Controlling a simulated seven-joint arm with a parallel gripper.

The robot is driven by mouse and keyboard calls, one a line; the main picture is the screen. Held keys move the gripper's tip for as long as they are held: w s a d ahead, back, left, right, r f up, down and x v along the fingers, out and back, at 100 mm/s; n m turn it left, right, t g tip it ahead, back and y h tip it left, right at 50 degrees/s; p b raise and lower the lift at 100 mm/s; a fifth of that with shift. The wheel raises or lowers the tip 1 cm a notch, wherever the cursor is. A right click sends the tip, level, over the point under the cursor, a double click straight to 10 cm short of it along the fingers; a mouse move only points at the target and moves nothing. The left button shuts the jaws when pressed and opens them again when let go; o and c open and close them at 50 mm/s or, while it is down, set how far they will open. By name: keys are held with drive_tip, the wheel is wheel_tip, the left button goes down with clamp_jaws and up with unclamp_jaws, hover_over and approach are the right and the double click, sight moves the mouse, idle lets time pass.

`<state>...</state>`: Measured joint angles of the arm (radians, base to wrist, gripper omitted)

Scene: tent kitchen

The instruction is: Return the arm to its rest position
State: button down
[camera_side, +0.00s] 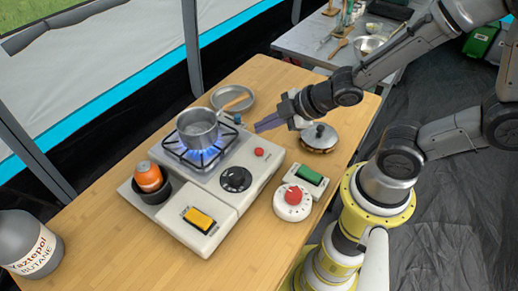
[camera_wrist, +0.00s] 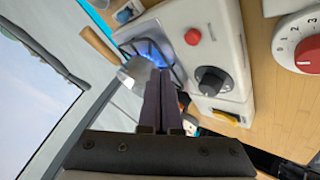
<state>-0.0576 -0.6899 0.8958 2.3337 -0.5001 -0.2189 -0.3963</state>
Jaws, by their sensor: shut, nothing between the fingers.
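My gripper (camera_side: 266,124) is shut and empty. In the side view it hangs in the air over the back right of the stove, just right of the pot. In the wrist view my gripper (camera_wrist: 161,84) points toward the burner, its two dark fingers together. The pot (camera_side: 198,130) sits on the burner grate of the stove (camera_side: 222,179), with a blue flame lit under it. In the wrist view the fingers partly cover the pot (camera_wrist: 131,74), and the stove (camera_wrist: 209,14) fills the upper middle. My arm stretches in from the upper right.
A lidded pan (camera_side: 318,138), a green-switch box (camera_side: 306,180) and a red-knob timer (camera_side: 292,203) stand right of the stove. An empty pan (camera_side: 232,97) lies behind. An orange canister (camera_side: 149,177) is at left. A butane bottle (camera_side: 28,243) stands front left. The table front (camera_side: 130,235) is clear.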

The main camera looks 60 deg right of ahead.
drive_tip(key=shift+r, duration=0.1)
idle(0.4)
drive_tip(key=s+d+r+m+t+h, duration=0.1)
drive_tip(key=d+r+m+h, duration=0.3)
drive_tip(key=r, duration=1)
drive_tip(key=s+f+m+g+y, duration=0.1)
drive_tip(key=s+m+g+y, duration=0.1)
drive_tip(key=s+m+g, duration=0.2)
drive_tip(key=s+m, duration=0.3)
drive_tip(key=s, duration=0.4)
drive_tip(key=shift+s, duration=0.35)
